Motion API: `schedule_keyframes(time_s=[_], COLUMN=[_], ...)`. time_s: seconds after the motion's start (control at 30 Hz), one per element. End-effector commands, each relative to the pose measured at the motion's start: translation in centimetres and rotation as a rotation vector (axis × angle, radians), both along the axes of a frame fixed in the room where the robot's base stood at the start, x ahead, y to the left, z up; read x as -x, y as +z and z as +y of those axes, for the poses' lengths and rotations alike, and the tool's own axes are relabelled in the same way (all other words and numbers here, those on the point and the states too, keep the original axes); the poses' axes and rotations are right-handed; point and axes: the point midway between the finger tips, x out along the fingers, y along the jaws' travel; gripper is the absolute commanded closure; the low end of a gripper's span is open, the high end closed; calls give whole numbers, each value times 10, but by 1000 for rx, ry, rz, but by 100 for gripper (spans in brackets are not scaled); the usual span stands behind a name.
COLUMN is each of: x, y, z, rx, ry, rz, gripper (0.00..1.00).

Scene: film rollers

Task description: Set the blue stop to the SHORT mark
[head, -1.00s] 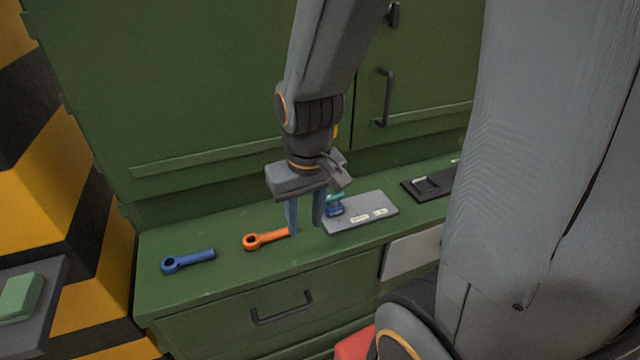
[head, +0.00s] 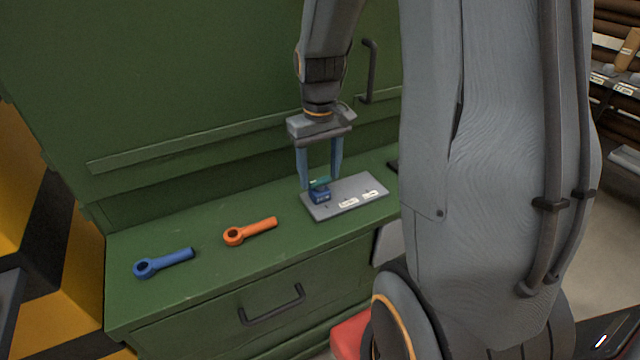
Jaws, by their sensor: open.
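The blue stop (head: 320,194) sits at the left end of a grey plate (head: 345,208) on the green bench. A small teal part (head: 318,183) shows at its top. Two white labels, a nearer-left one (head: 348,203) and a right one (head: 370,194), lie on the plate to the right of the stop. Their lettering is too small to read. My gripper (head: 319,182) is open and points down, its fingers just behind and above the stop, one on each side of it in the picture. I cannot tell whether a finger touches it.
An orange ring-ended wrench (head: 250,231) and a blue one (head: 163,262) lie on the bench (head: 205,285) to the left. A green cabinet wall (head: 180,90) rises behind. A drawer handle (head: 272,306) juts out in front. My arm hides the bench's right part.

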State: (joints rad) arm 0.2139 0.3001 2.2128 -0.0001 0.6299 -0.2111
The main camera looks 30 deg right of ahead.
Motion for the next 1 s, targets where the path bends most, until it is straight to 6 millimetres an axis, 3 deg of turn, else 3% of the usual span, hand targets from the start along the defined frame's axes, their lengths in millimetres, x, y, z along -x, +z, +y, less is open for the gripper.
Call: schedule_keyframes(time_s=[0.3, 0.63, 0.67, 0.93, 1.0], x=[1, 0, 0, 0, 0], y=[-35, -39, -39, -39, -39], z=[0, 0, 0, 0, 0], rx=[0, 0, 0, 0, 0], ry=[-1, -1, -1, -1, 0], rz=[1, -2, -2, -1, -1], gripper=[46, 46, 48, 93, 93])
